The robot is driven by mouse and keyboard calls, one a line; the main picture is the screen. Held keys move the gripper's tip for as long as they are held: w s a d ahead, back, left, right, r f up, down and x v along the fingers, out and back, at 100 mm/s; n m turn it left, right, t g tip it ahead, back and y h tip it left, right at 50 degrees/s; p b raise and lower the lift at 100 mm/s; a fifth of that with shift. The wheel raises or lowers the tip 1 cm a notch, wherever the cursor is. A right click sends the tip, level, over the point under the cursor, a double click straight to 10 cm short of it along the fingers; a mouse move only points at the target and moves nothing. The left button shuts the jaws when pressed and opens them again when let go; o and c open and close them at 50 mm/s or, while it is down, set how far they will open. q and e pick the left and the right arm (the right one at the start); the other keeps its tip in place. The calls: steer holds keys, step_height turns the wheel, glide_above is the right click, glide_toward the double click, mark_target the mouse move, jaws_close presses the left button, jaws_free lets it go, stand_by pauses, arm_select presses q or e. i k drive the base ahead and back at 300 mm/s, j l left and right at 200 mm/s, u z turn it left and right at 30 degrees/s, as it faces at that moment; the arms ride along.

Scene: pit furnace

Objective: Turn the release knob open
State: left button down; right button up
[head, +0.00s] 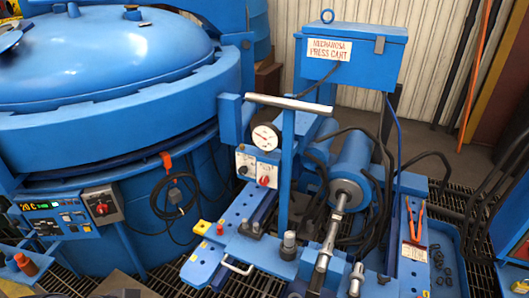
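No label that reads as a release knob is legible. A white panel (257,161) under the pressure gauge (265,137) on the blue press cart carries a red knob (264,181) and a dark knob (242,170). Another red knob (102,208) is on a grey box at the left, beside the furnace control panel (50,217). I cannot tell from the picture which is the release knob, or whether any is open or closed. Neither of my grippers can be made out in the head view.
The round blue furnace (105,60) fills the upper left. The blue press cart box (350,55) stands at the back right. Red-handled pliers (413,220) lie at right.

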mark_target(263, 180)
steer(key=i+j, duration=0.15)
steer(key=j, duration=0.25)
steer(key=i+j, duration=0.1)
steer(key=j, duration=0.3)
steer(key=i+j+z, duration=0.1)
steer(key=j, duration=0.35)
steer(key=i+j, duration=0.2)
steer(key=j, duration=0.2)
